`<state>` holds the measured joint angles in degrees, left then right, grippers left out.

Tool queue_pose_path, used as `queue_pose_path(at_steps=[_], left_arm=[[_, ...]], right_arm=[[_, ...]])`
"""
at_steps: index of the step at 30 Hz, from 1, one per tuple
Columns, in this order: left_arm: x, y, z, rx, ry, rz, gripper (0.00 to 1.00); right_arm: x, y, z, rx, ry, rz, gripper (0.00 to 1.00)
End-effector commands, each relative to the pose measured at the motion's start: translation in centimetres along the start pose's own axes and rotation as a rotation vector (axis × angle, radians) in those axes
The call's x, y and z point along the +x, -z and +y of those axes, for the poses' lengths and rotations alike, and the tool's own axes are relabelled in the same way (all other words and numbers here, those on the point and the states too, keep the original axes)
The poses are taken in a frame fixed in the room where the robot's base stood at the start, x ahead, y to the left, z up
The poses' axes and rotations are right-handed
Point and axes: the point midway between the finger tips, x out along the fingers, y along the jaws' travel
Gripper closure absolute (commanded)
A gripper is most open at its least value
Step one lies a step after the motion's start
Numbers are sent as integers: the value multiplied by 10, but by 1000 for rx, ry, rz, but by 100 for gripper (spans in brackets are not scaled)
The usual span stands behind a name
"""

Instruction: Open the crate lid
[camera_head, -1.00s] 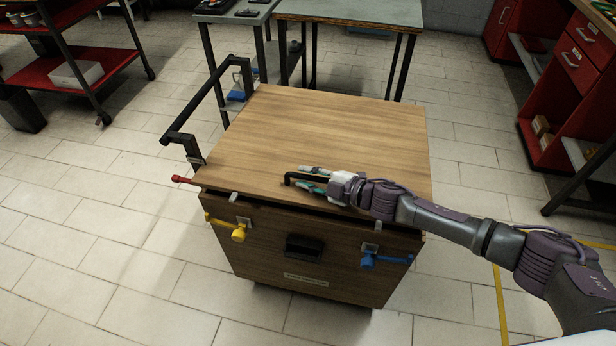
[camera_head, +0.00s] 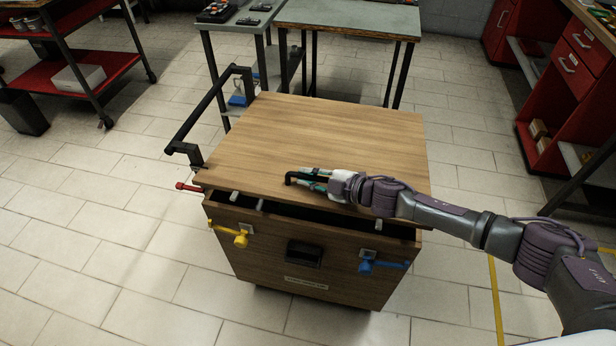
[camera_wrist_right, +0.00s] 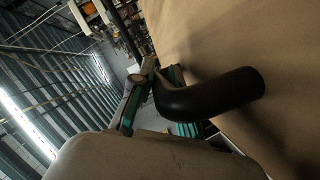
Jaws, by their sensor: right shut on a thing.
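The wooden crate (camera_head: 262,252) stands on the tiled floor. Its lid (camera_head: 322,140) is raised at the front edge, and a dark gap shows between lid and crate front. My right gripper (camera_head: 308,178) comes in from the right and is shut on the black lid handle (camera_head: 290,178). In the right wrist view the black curved handle (camera_wrist_right: 210,92) passes by the green-padded fingers (camera_wrist_right: 150,90). A yellow latch (camera_head: 236,237) and a blue latch (camera_head: 378,264) hang on the crate front. My left gripper is not in view.
A black push bar (camera_head: 205,112) rises at the crate's left, with a red pin (camera_head: 187,187) below it. Tables (camera_head: 350,16) stand behind, a red shelf cart (camera_head: 95,78) at far left, and red cabinets (camera_head: 575,70) at right.

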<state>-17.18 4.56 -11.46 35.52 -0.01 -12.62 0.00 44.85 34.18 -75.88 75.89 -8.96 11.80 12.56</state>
Motion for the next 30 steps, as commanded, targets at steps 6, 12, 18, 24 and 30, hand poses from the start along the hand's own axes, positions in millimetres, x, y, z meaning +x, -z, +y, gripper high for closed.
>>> queue_pose_path(at_steps=[6,12,18,24,30], left_arm=[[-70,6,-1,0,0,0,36],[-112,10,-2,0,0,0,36],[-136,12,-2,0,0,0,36],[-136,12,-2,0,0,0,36],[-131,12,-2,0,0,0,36]], right_arm=[[-12,33,68,92,34,0,100],[-18,48,122,197,77,-1,100],[-21,56,176,305,124,-1,100],[-22,57,223,389,158,-1,100],[-21,56,255,389,158,-1,100]])
